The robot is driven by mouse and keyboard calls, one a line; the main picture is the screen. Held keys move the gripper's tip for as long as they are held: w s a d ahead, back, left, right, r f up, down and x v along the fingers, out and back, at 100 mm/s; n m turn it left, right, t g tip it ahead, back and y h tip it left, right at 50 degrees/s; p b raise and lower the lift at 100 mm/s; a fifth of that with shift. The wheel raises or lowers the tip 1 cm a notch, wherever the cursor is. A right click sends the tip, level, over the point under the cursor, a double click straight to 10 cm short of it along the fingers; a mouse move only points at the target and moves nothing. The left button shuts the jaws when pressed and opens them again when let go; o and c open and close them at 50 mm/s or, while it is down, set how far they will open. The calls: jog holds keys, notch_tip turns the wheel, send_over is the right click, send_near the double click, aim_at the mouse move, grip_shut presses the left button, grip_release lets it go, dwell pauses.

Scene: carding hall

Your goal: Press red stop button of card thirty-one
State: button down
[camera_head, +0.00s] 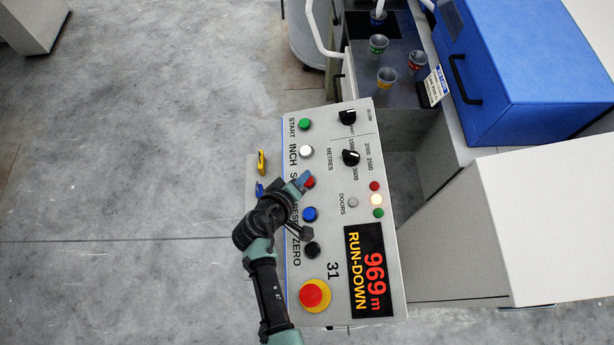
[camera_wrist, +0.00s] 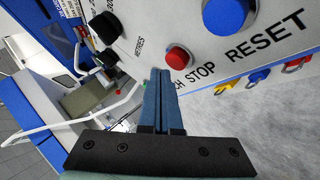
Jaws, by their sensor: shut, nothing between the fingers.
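The control panel (camera_head: 335,135) is marked 31. Its red stop button (camera_head: 310,182) sits between the white inch button (camera_head: 306,151) and the blue reset button (camera_head: 310,214). My gripper (camera_head: 303,180) is shut and empty, its blue fingertips at the stop button and partly covering it in the head view. In the wrist view the fingertips (camera_wrist: 161,73) lie just left of and below the red stop button (camera_wrist: 178,58), above the word STOP's panel edge. I cannot tell whether they touch it. The display (camera_head: 367,270) reads 969 m, RUN-DOWN.
A larger red mushroom button on yellow (camera_head: 313,295) and a black zero button (camera_head: 313,249) lie nearer on the panel. Yellow (camera_head: 262,162) and blue tags hang at the left edge. Cups (camera_head: 386,77) stand beyond; the left floor is clear.

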jog(key=r+p, duration=0.2)
jog(key=a+r+p, duration=0.1)
jog(key=r+p, duration=0.1)
jog(key=r, duration=0.1)
jog(key=shift+a, duration=0.2)
jog(key=shift+f, duration=0.1)
dwell(0.9)
